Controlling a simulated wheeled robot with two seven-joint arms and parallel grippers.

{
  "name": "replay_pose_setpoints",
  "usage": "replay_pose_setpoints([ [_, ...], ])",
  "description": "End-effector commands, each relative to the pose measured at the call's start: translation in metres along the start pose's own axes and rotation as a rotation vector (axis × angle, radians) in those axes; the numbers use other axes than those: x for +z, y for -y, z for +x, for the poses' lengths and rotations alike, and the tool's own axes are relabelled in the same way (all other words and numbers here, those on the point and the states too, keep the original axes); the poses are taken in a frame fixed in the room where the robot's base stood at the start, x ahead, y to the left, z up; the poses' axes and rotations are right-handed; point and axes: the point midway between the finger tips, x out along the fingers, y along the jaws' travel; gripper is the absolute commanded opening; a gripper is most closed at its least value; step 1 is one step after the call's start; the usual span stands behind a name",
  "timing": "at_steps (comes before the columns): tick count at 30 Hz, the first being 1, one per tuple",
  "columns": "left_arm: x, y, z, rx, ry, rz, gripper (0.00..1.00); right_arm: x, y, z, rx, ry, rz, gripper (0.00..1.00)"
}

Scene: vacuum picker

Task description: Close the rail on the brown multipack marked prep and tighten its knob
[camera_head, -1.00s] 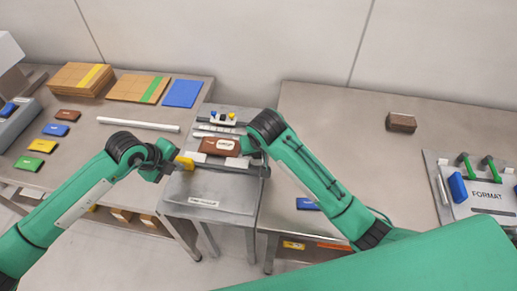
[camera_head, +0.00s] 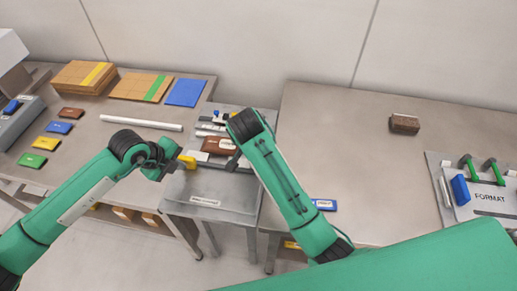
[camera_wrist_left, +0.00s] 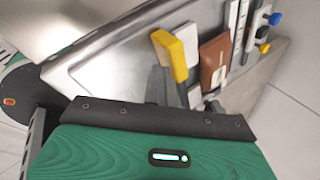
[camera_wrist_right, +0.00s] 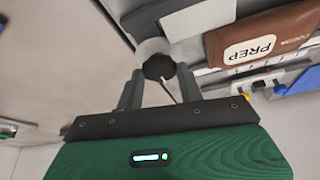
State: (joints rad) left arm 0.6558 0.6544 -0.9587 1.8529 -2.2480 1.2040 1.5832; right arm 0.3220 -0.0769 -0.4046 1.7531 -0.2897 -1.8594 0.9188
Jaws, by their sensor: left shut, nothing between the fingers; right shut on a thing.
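The brown multipack (camera_head: 218,145) lies on the grey fixture between the tables; its white PREP label shows in the right wrist view (camera_wrist_right: 262,48). A pale rail part (camera_wrist_right: 200,18) runs beside it. My right gripper (camera_wrist_right: 158,88) is shut on a round grey knob with a dark end (camera_wrist_right: 157,62), beside the fixture's edge; in the head view my arm partly covers this. My left gripper (camera_head: 166,168) is shut and empty, close beside a yellow block (camera_head: 187,162) at the fixture's left side. The left wrist view shows the yellow block (camera_wrist_left: 172,52) just past the fingers; contact is unclear.
Blue and yellow small parts (camera_wrist_left: 268,32) stand at the fixture's back. A white tube (camera_head: 140,123) and coloured packs lie on the left table.

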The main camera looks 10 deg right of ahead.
Motion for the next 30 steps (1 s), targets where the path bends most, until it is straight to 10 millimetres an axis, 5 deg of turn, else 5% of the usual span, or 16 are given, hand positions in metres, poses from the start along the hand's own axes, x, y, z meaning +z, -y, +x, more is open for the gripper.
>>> replay_pose_setpoints([
  [14, 0.0005, 0.0014, -0.0006, -0.004, 0.001, 0.000, 0.00, 0.0010, 0.0006, -0.0003, 0.005, 0.002, 0.013, 0.14],
  [15, 0.0005, 0.0014, -0.0006, -0.004, 0.001, 0.000, 0.00, 0.0010, 0.0006, -0.0003, 0.005, 0.002, 0.013, 0.39],
  [18, 0.0004, 0.0015, -0.0006, -0.004, 0.001, 0.001, 0.00, 0.0008, 0.0006, -0.0003, 0.005, 0.002, 0.012, 0.59],
  [30, 0.0005, 0.0014, -0.0007, -0.004, 0.001, 0.001, 0.00, 0.0003, 0.0003, -0.0001, 0.005, 0.001, 0.012, 0.59],
])
